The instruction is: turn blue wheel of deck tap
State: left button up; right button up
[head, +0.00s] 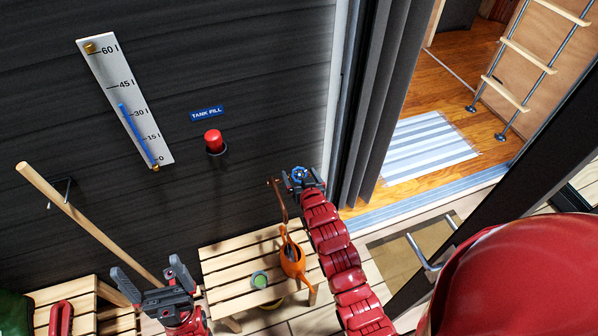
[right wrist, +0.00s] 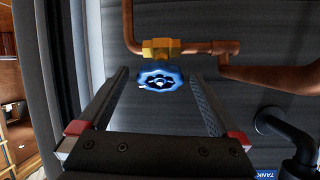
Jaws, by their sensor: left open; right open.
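The deck tap's blue wheel (head: 299,173) is on the dark wall near the door frame. In the right wrist view the blue wheel (right wrist: 160,78) sits on a brass valve body (right wrist: 158,49) joined to a copper pipe (right wrist: 197,47). My right gripper (head: 303,180) is at the wheel in the head view. In the right wrist view its open fingers (right wrist: 158,100) stand one on each side of the wheel, with visible gaps. My left gripper (head: 148,277) is open and empty at the lower left, away from the tap.
A red button (head: 214,141), tank gauge (head: 125,105) and wooden handle (head: 85,220) are on the wall. The doorway is at right.

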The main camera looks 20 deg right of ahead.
jog(key=shift+w+f, duration=0.25)
jog(key=shift+w, duration=0.15)
jog(key=c, duration=1.4)
jog(key=shift+f, duration=0.15)
jog(key=shift+o, duration=0.2)
jog(key=m+h+b, duration=0.1)
jog(key=m+b, duration=0.2)
jog(key=b, duration=0.3)
jog(key=shift+h+b, duration=0.3)
jog(key=shift+b, duration=0.1)
jog(key=shift+m+g+b, duration=0.3)
jog(key=shift+m+g, duration=0.1)
jog(key=shift+m, duration=0.2)
jog(key=shift+r, duration=0.2)
jog(key=o, duration=1.4)
jog(key=shift+c, duration=0.2)
